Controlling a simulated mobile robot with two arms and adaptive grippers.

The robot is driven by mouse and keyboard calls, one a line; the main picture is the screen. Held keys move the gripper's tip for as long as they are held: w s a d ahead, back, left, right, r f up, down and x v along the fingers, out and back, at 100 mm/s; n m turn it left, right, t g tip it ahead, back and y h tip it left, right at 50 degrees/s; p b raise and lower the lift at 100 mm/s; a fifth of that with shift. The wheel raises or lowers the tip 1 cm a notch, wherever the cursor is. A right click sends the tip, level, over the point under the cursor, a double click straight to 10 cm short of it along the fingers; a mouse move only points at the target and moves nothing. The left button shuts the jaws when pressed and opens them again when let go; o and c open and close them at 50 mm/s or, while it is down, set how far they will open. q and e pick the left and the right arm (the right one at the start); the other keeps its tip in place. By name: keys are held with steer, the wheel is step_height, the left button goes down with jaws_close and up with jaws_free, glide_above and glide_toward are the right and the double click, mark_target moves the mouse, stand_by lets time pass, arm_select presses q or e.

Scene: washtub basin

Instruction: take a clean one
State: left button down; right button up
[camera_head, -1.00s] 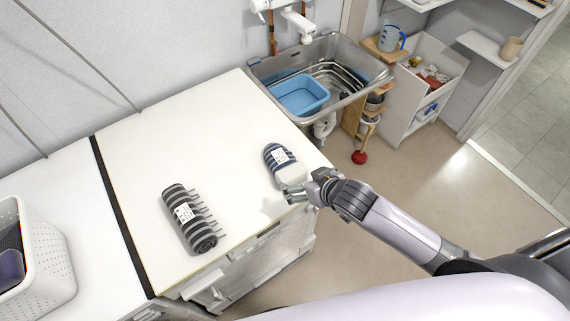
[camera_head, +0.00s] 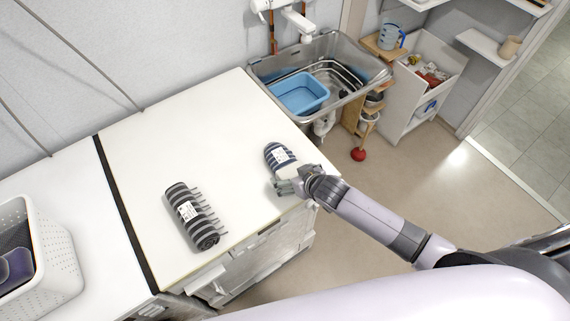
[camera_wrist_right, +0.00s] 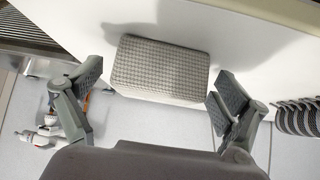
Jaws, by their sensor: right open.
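My right gripper (camera_head: 284,187) is open at this block, low over the worktop edge. In the right wrist view, a pale waffle-textured block (camera_wrist_right: 160,70) lies between the spread fingers, with gaps on both sides. A black-and-grey striped roll (camera_head: 189,212) with a fringe and label lies further left on the worktop. My left gripper is not in view.
A white perforated basket (camera_head: 62,268) with dark items stands at the far left. A steel sink with a blue basin (camera_head: 300,94) is beyond the worktop. A white open cabinet (camera_head: 412,110) stands right of it.

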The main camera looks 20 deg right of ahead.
steer(key=shift+c, duration=0.3)
steer(key=c, duration=1.2)
